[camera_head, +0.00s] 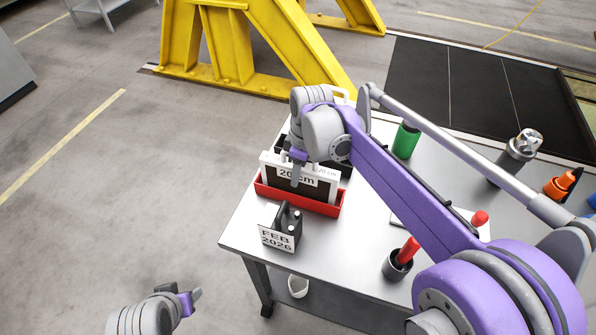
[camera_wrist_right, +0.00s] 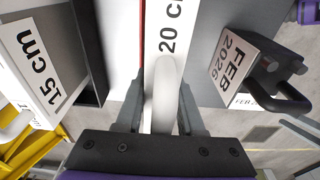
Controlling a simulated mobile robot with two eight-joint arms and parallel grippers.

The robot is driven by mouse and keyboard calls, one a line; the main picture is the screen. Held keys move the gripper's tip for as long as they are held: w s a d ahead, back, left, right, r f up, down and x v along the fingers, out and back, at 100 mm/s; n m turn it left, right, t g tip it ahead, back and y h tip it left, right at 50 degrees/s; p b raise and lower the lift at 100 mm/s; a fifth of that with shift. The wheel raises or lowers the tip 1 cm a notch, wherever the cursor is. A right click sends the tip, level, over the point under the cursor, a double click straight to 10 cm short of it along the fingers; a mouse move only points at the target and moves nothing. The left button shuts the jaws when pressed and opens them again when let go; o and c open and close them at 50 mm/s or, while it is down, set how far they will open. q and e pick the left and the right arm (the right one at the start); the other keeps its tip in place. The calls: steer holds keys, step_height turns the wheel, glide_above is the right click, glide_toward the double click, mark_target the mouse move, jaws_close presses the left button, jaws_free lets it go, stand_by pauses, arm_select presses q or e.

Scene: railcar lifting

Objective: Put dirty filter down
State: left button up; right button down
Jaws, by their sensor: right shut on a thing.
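The filter (camera_head: 320,187), a dark panel in a white frame marked "20 cm", stands upright at the red tray (camera_head: 330,208) near the table's left end. Its base is hidden by the tray's front wall, so I cannot tell if it rests fully. My right gripper (camera_head: 297,170) is above it, shut on its white handle. In the right wrist view the handle (camera_wrist_right: 165,95) lies between the fingers of the right gripper (camera_wrist_right: 160,88), with the "20 cm" label beyond. My left gripper (camera_head: 192,298) is low at the left, over the floor and away from the table; its opening is unclear.
On the table (camera_head: 245,225), a "FEB 2026" block (camera_head: 278,235) stands in front of the tray. A "15 cm" filter (camera_wrist_right: 38,55) is beside the held one. A red-handled tool in a cup (camera_head: 400,260), green cylinder (camera_head: 405,140) and orange item (camera_head: 562,183) stand right. Yellow frame (camera_head: 250,45) behind.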

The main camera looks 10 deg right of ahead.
steer(key=shift+f, duration=0.15)
steer(key=c, duration=0.5)
jaws_free()
steer(key=r, duration=0.8)
steer(key=d+r+p, duration=0.1)
steer(key=r, duration=0.3)
steer(key=shift+s+d+r, duration=0.1)
steer(key=shift+s+r, duration=0.05)
steer(key=shift+s, duration=0.25)
